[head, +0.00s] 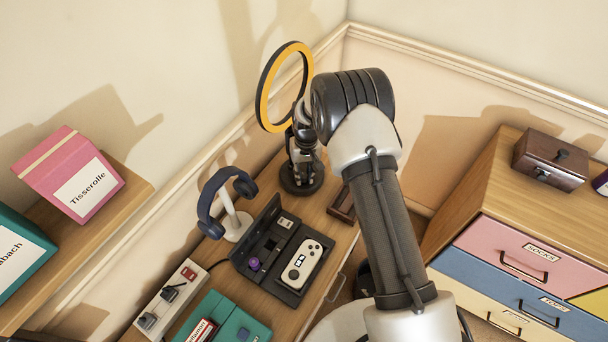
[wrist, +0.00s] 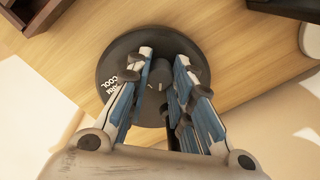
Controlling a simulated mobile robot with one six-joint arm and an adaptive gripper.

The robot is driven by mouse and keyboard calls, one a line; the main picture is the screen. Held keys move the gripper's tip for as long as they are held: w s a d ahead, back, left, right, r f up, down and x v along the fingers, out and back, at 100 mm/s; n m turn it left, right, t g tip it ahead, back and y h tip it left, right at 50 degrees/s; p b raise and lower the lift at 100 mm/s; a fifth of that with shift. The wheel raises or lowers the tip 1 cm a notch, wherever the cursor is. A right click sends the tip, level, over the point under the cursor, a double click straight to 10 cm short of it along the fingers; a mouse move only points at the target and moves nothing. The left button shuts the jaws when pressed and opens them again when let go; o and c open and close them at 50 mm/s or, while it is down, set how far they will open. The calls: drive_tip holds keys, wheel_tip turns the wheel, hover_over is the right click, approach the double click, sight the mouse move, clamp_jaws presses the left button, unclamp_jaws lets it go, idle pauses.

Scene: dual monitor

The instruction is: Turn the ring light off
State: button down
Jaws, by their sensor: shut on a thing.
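The ring light stands on the desk in the head view, with a yellow-orange ring (head: 285,87) in a dark rim and a round dark base (head: 302,180). I cannot tell from its colour whether it is lit. In the wrist view the base (wrist: 112,62) fills the middle, with white lettering including "COOL" at its left and a dark knob (wrist: 158,76) on top. My gripper (wrist: 163,62) points down over the base, its fingers closed on either side of the knob. In the head view my gripper (head: 303,148) is partly hidden by my arm. The fingers cover part of the lettering.
Headphones on a stand (head: 232,215), a dark console tray (head: 268,262) with a white controller (head: 304,262) and a power strip (head: 168,300) are nearby. A small brown box (head: 342,205) stands right of the base. A drawer cabinet (head: 530,235) is at the right.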

sight(305, 174)
drive_tip(key=n+b, duration=0.1)
drive_tip(key=n, duration=0.6)
idle(0.6)
drive_tip(key=c, duration=1.4)
unclamp_jaws()
drive_tip(key=shift+o, duration=0.2)
wheel_tip(305, 174, up, 12)
drive_tip(key=shift+w+d, duration=0.15)
drive_tip(key=shift+d, duration=0.05)
